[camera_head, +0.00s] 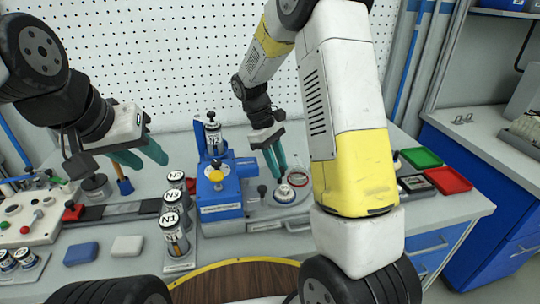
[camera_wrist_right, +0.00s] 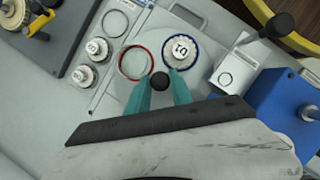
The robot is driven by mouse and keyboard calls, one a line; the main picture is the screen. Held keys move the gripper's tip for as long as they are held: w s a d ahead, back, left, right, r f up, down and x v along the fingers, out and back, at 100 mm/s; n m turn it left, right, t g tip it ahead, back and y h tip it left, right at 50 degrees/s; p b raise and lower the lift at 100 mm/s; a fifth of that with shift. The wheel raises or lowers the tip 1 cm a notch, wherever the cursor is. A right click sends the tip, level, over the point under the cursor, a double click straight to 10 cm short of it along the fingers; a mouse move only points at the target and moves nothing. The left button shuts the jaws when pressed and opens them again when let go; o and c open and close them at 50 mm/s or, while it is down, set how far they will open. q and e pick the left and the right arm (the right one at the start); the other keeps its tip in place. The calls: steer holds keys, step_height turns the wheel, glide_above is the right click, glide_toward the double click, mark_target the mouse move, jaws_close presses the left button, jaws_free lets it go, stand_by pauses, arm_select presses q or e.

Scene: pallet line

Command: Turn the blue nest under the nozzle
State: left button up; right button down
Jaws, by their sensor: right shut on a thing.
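The blue nest (camera_wrist_right: 196,53) is a blue ring that holds a white-topped round piece marked with a number. It also shows in the head view (camera_head: 284,200). A red ring nest (camera_wrist_right: 120,67) sits beside it on the same grey plate and looks empty. My right gripper (camera_wrist_right: 161,80) is shut on a small black knob (camera_wrist_right: 160,84) between the two nests, on their near side in the wrist view. My left gripper (camera_head: 153,163) is open and empty at the left, above the bench. I cannot make out the nozzle clearly.
Green (camera_head: 421,158) and red (camera_head: 449,180) trays lie at the right. My right forearm blocks part of the bench.

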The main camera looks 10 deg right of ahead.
steer(key=shift+m, duration=0.6)
steer(key=shift+w+d+m+g+y, duration=0.15)
steer(key=shift+m+y, duration=0.25)
steer(key=shift+m, duration=0.4)
steer(key=shift+a+m+g+y, duration=0.1)
steer(key=shift+m+g+y, duration=0.25)
steer(key=shift+m, duration=0.45)
steer(key=shift+d+m+y, duration=0.15)
steer(key=shift+m+y, duration=0.6)
steer(key=shift+m, duration=1.35)
steer(key=shift+d+m+y, duration=0.1)
steer(key=shift+m+y, duration=0.4)
steer(key=shift+m, duration=0.75)
steer(key=shift+d+m+y, duration=0.1)
steer(key=shift+m+y, duration=0.4)
steer(key=shift+m, duration=0.75)
steer(key=shift+m+t+y, duration=0.4)
steer(key=shift+m+y, duration=0.2)
steer(key=shift+m, duration=1.6)
steer(key=c, duration=1.1)
jaws_free()
steer(key=shift+c, duration=0.2)
